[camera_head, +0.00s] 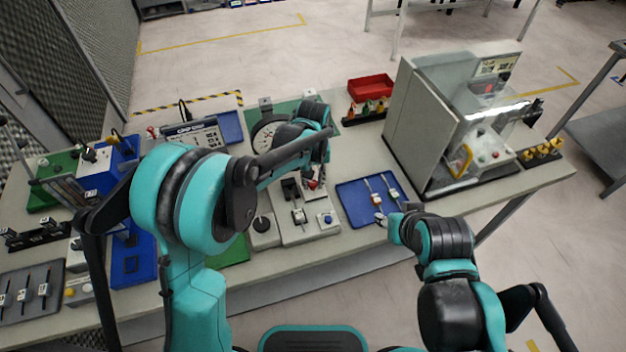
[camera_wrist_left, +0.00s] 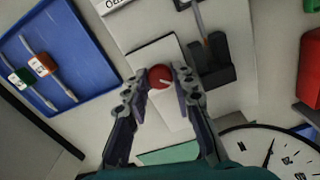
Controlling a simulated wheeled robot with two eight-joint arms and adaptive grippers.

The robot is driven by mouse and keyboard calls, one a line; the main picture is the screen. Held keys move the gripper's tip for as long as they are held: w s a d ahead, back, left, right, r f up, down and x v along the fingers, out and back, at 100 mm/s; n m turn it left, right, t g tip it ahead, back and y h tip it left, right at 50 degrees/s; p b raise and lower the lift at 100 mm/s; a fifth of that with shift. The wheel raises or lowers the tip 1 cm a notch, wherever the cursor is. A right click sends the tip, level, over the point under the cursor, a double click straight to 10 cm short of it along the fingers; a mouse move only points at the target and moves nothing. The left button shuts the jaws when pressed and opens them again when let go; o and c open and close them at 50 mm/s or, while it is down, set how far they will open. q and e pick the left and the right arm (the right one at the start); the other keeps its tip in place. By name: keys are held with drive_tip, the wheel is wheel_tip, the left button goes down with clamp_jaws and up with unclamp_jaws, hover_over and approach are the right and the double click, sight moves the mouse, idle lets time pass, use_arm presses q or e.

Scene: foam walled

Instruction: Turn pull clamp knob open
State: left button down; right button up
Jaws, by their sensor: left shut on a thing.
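The clamp knob (camera_wrist_left: 160,77) is round and red with a pale line across its face. It sits on a pale fixture plate (camera_wrist_left: 165,52) in the left wrist view. My left gripper (camera_wrist_left: 164,80) is shut on the knob, with one finger on each side of it. In the head view the left gripper (camera_head: 313,184) reaches down over the pale fixture (camera_head: 305,232), and the red knob shows only in part there. My right gripper (camera_head: 393,217) is by the front edge of the blue tray, away from the knob; its finger opening is too small to tell.
A blue tray (camera_head: 353,204) with several small tools lies right of the fixture. A black block (camera_wrist_left: 212,65) stands close beside the knob. A round dial (camera_wrist_left: 270,154) is near the left gripper. A walled machine (camera_head: 415,135) stands at the right, with a red bin (camera_head: 371,87) behind.

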sight(313, 183)
idle(0.4)
use_arm(q)
drive_tip(key=c, duration=1.3)
unclamp_jaws()
drive_tip(key=shift+o, duration=0.2)
wheel_tip(313, 183, up, 12)
